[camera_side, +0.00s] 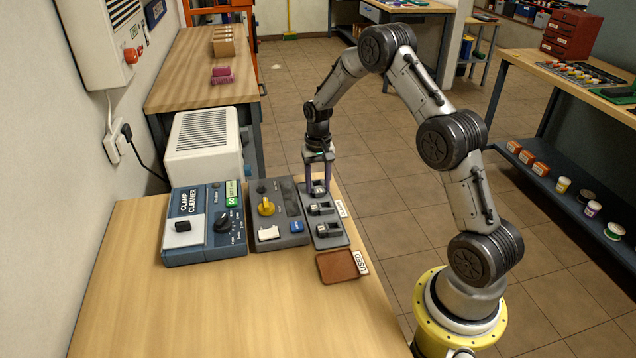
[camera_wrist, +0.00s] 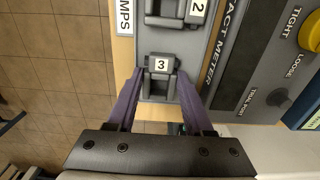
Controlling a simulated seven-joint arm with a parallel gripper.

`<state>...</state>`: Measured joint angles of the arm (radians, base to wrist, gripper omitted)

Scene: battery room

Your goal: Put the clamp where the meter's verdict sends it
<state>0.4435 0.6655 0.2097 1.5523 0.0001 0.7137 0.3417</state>
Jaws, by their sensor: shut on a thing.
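My gripper (camera_side: 318,172) points down at the far end of a dark clamp rack (camera_side: 336,238). Its purple fingers (camera_wrist: 157,85) are shut on the dark clamp marked 3 (camera_wrist: 161,72), which still sits at its place on the rack. Clamp 2 (camera_wrist: 178,12) shows beside it, and another clamp (camera_side: 328,229) sits at the near end. The grey contact meter (camera_side: 288,240) has a yellow knob, a white block and a blue block; tight and loose are lettered by the knob (camera_wrist: 314,32). A verdict is not readable. A brown tray (camera_side: 330,277) is labelled USED.
A blue clamp cleaner (camera_side: 182,252) with a black dial and green GO label stands left of the meter. A white vented box (camera_side: 205,148) stands behind it. The wooden table (camera_side: 230,320) is clear in front.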

